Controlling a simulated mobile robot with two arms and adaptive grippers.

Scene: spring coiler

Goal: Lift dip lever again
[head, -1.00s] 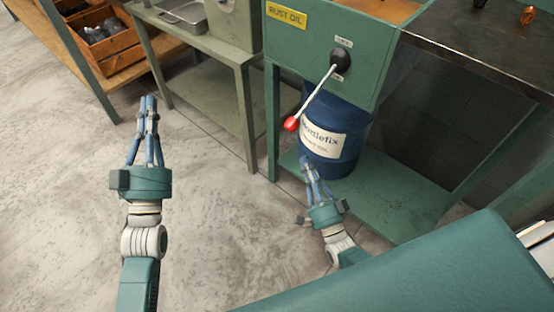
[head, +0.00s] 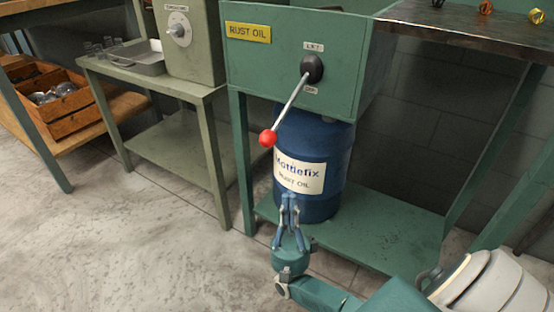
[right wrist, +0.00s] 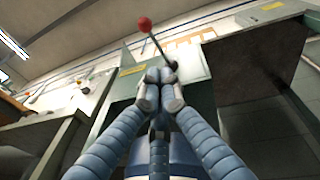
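The dip lever (head: 290,104) is a silver rod on a black round hub (head: 312,69), on the front of the green rust oil box (head: 262,68). It slants down and left to a red ball (head: 267,138). A small label sits above the hub and another below it. My right gripper (head: 289,197) is below the ball and a little right of it, in front of the blue drum, apart from the lever. Its fingertips are together and empty; the right wrist view shows them shut (right wrist: 159,78), with the red ball (right wrist: 144,24) beyond. My left gripper is out of view.
The blue drum (head: 324,142) stands on the green lower shelf (head: 385,226) beneath the box. A dark bench top (head: 470,30) with small coils (head: 486,7) is at right. A grey-green table (head: 155,92) and a wooden crate (head: 57,117) are at left. The left floor is clear.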

